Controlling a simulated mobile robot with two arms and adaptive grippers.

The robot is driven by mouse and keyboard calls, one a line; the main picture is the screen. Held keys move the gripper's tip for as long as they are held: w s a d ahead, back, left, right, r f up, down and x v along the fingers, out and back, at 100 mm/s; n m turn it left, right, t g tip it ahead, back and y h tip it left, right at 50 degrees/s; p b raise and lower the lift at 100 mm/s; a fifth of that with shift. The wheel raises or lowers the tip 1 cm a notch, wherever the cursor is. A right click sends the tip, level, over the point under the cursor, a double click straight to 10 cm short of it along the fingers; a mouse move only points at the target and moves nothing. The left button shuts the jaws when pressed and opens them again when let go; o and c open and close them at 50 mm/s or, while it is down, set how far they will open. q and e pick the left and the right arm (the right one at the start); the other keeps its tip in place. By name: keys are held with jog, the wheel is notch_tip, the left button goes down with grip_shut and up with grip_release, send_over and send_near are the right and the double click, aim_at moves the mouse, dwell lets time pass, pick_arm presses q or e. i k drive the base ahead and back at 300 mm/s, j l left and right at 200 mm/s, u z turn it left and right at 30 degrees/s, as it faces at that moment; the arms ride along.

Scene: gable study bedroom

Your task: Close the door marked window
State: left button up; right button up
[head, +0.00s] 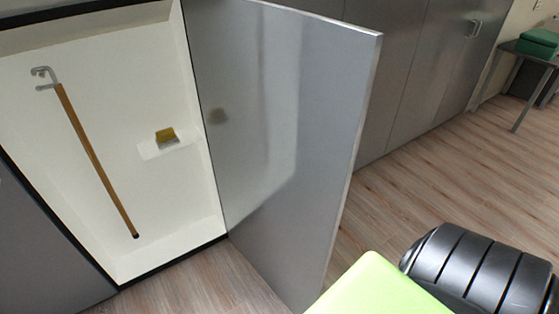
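A grey metallic door (285,130) stands open in the middle of the head view, hinged on its left side beside a white-lined cabinet opening (110,60). Its free edge points toward the right and toward me. I cannot make out a marking reading window on it. Inside the cabinet a wooden pole with a metal hook (88,145) leans against the back wall. Neither of my grippers shows in this view.
More grey cabinet fronts (425,70) run along the wall behind the door, one with a handle (473,29). A table (525,62) with green boxes (538,42) stands at the far right.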

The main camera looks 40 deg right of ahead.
aim_at(284, 93)
jog(key=k+l, duration=0.1)
jog(key=l, duration=0.3)
jog(key=k+l+u, duration=0.1)
jog(key=l, duration=0.25)
jog(key=k+l, duration=0.1)
jog(key=l, duration=0.3)
jog(key=k+l, duration=0.15)
jog(key=l, duration=0.2)
jog(key=i+l, duration=0.1)
jog(key=l, duration=0.25)
jog(key=i+l+u, duration=0.1)
jog(key=l, duration=0.25)
jog(key=i+l, duration=0.1)
jog(key=l, duration=0.3)
jog(key=k, duration=0.4)
